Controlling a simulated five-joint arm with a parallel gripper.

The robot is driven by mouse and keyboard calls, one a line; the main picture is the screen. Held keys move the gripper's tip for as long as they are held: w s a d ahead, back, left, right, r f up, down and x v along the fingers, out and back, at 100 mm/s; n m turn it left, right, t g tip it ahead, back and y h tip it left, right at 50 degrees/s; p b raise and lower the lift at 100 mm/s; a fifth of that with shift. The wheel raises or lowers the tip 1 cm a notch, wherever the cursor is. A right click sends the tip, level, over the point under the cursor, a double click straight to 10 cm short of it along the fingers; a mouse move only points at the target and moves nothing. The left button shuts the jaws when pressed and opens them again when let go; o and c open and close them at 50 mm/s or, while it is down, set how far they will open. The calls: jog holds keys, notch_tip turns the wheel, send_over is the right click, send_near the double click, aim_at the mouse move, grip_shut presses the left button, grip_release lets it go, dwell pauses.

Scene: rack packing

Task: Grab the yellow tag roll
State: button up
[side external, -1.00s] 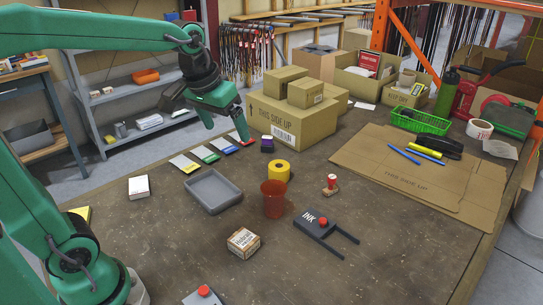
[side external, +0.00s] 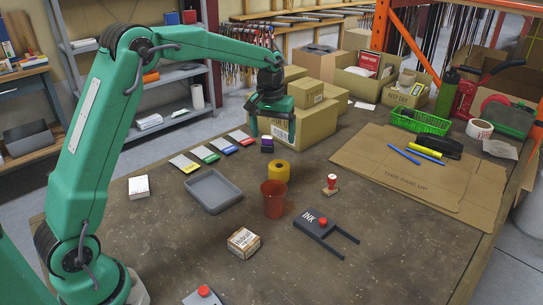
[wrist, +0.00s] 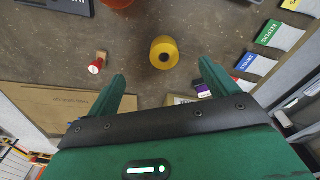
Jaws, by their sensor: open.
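The yellow tag roll (side external: 279,171) stands upright on the brown table, behind the red-brown cup (side external: 273,199). In the wrist view the roll (wrist: 165,46) shows from above with a dark core hole, beyond my fingertips and roughly between their lines. My gripper (side external: 272,135) hangs above and behind the roll, in front of the cardboard boxes. Its two green fingers (wrist: 160,82) are apart with nothing between them. The roll is clear of the fingers.
A small red-topped stamp (side external: 331,184) stands to the right of the roll, and a purple-topped item (side external: 267,145) stands behind it. The grey tray (side external: 212,191) and several coloured cards lie left. Stacked boxes (side external: 312,124) stand close behind my gripper. Flat cardboard (side external: 410,175) covers the right.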

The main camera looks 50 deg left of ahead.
jog(key=n+g, duration=0.1)
send_over(279, 167)
jog(key=s, duration=0.1)
notch_tip(279, 167, down, 8)
jog(key=shift+d, duration=0.45)
jog(key=shift+f, duration=1.2)
jog(key=shift+f, duration=0.15)
jog(key=shift+f, duration=2.45)
jog(key=shift+c, duration=0.5)
jog(key=c, duration=1)
